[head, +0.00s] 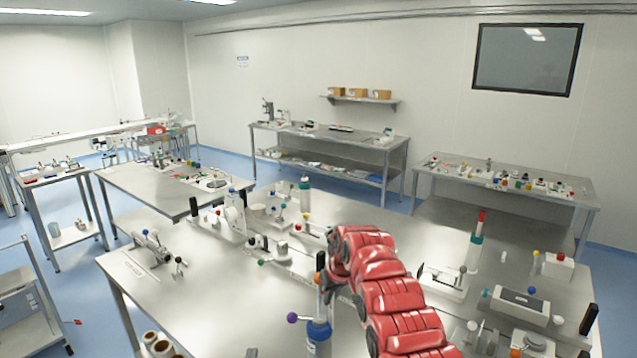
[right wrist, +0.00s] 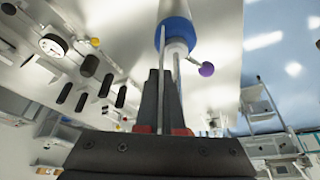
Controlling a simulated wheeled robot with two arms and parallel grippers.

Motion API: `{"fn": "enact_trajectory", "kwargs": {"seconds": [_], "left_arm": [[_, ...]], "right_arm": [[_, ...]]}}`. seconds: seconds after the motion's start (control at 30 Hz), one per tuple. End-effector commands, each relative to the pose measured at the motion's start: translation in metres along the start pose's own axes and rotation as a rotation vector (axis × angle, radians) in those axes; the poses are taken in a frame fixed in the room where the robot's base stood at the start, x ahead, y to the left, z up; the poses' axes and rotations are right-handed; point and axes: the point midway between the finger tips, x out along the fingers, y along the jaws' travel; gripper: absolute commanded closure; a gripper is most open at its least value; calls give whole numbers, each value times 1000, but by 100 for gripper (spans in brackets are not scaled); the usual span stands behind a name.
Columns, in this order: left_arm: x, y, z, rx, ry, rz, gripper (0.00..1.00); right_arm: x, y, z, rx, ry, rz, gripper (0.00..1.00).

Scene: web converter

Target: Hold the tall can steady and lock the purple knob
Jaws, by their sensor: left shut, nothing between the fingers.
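The tall can (head: 318,333) stands upright at the front of the near table, blue around its upper part, its lower part cut off by the picture edge. The purple knob (head: 292,317) sticks out to its left on a short arm. In the right wrist view the can's blue band (right wrist: 177,33) and the purple knob (right wrist: 206,69) show just beyond the fingers. My right gripper (right wrist: 161,80) has its fingers close together at the can's narrow upper part. Whether they grip it is unclear. In the head view my red right arm hides part of this area. My left gripper is not in view.
Several fixtures with knobs and levers stand along the near table (head: 195,307), behind and right of my arm. A tall bottle (head: 474,252) with a red tip stands to the right. The table's front left area is mostly clear.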

Motion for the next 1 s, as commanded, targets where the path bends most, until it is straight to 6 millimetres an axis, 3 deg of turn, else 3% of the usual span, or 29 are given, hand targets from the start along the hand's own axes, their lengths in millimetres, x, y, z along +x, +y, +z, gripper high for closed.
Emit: {"fn": "enact_trajectory", "kwargs": {"seconds": [0.07,0.1,0.27,0.67,1.0], "left_arm": [[0,0,0,0,0,0,100],[0,0,0,0,0,0,100],[0,0,0,0,0,0,100],[0,0,0,0,0,0,100],[0,0,0,0,0,0,100]], "right_arm": [[-1,0,-1,0,4,0,100],[-1,0,-2,0,4,0,90],[-1,0,-1,0,4,0,61],[-3,1,-2,0,5,0,60],[-25,3,-4,1,9,1,60]]}}
